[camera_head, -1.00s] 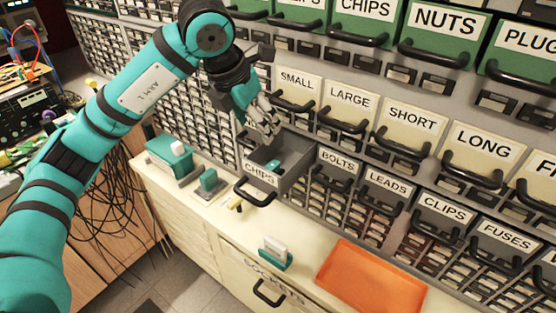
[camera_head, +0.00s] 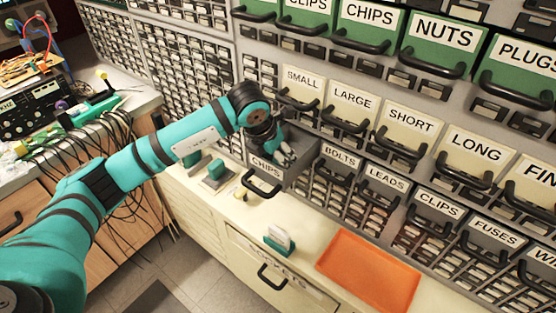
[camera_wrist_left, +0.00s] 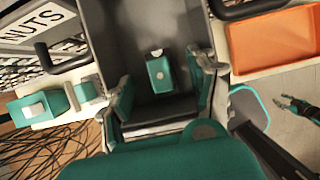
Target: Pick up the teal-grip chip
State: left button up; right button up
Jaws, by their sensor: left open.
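The teal-grip chip (camera_wrist_left: 160,74) lies inside the open grey CHIPS drawer (camera_head: 266,170). In the left wrist view it shows between the two fingers of my left gripper (camera_wrist_left: 165,85), with a gap on each side. My left gripper (camera_head: 286,156) is open and reaches down into the drawer. In the head view the gripper hides the chip. What looks like my right gripper (camera_wrist_left: 293,106) shows small at the right edge of the left wrist view, away from the drawer; its jaw opening is unclear.
The drawer walls stand close around the left gripper. Labelled drawers with black handles fill the wall, such as BOLTS (camera_head: 340,157) and LEADS (camera_head: 386,180). An orange tray (camera_head: 370,272) and a teal holder with a white card (camera_head: 279,241) sit on the counter below.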

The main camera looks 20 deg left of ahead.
pick_arm(q)
jog(key=shift+x, duration=0.9)
grip_shut()
jog(key=shift+r, duration=0.1)
